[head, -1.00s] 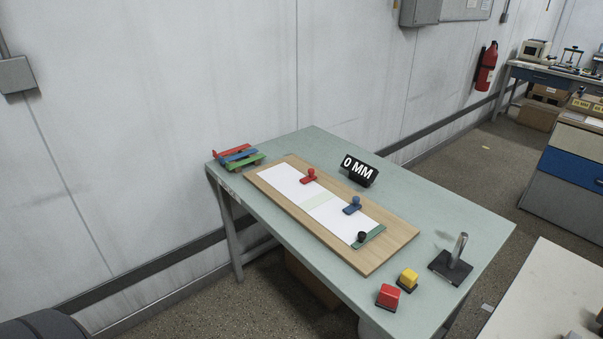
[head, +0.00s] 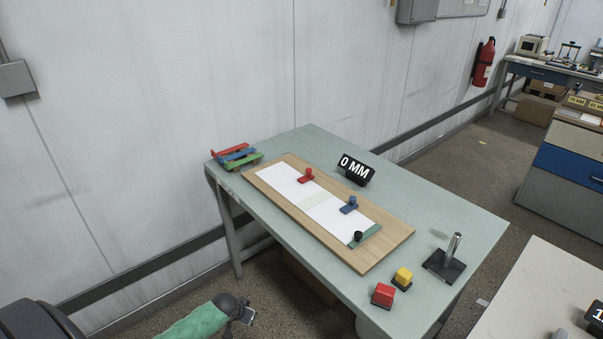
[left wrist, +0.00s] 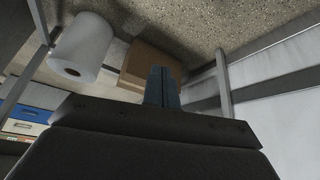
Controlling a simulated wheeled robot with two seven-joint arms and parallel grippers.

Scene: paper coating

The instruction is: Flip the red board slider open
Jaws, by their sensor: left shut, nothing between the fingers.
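The wooden board (head: 378,254) lies on the green table with white paper (head: 277,182) on it. The red slider (head: 306,175), with a round knob, sits at the board's far right edge. A blue slider (head: 349,205) and a black knob (head: 358,237) on a green strip are nearer. My left gripper (head: 249,317) is low at the bottom of the head view, in front of the table and well away from the board. In the left wrist view its fingers (left wrist: 162,88) are together and empty. My right gripper is not in view.
A "0 MM" block (head: 356,169) stands beside the board. Red, blue and green bars (head: 236,155) lie at the far left corner. Red (head: 383,295) and yellow (head: 403,278) blocks and a metal post (head: 452,250) stand near the right. A white roll (left wrist: 82,48) is under the table.

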